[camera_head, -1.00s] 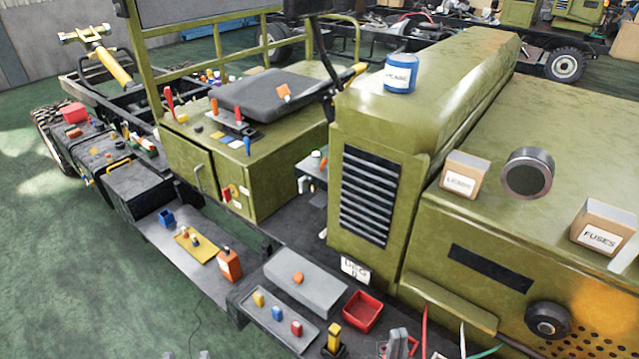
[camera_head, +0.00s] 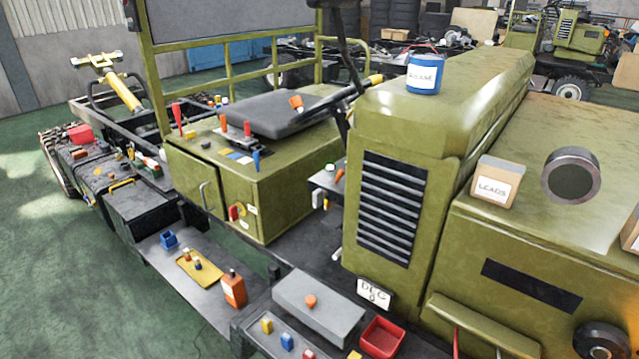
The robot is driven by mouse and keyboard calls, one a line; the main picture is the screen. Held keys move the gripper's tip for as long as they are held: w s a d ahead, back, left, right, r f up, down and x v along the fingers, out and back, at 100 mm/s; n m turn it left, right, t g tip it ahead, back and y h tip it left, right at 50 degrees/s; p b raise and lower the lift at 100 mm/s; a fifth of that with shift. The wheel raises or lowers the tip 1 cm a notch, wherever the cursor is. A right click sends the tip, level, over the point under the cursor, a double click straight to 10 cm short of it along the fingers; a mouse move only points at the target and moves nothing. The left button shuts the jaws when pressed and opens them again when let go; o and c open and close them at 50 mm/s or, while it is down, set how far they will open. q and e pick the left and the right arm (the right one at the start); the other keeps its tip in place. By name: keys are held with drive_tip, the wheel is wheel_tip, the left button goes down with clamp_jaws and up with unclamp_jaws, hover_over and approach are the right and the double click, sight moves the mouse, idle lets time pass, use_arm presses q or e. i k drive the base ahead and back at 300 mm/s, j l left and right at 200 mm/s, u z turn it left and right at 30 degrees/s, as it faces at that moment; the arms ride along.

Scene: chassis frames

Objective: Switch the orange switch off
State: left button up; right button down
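A small orange knob (camera_head: 311,301) sits on top of a long grey box (camera_head: 326,313) at the lower middle, on the vehicle's side ledge. It looks like the orange switch, but its on or off position is too small to tell. Another orange piece (camera_head: 296,103) stands on the dark seat (camera_head: 270,112) further back. Neither of my grippers shows in the head view.
Beside the grey box are a red bin (camera_head: 381,338), a tray with small coloured blocks (camera_head: 256,338) and an orange bottle (camera_head: 233,288). A yellow plate (camera_head: 199,268) and blue cup (camera_head: 168,239) lie further left. The green hood (camera_head: 410,124) rises behind. Green floor is open at left.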

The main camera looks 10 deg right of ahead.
sight(341, 173)
drive_tip(key=i+j+u, duration=0.2)
drive_tip(key=j, duration=0.3)
drive_tip(key=i+j+u, duration=0.25)
drive_tip(key=i+j, duration=0.15)
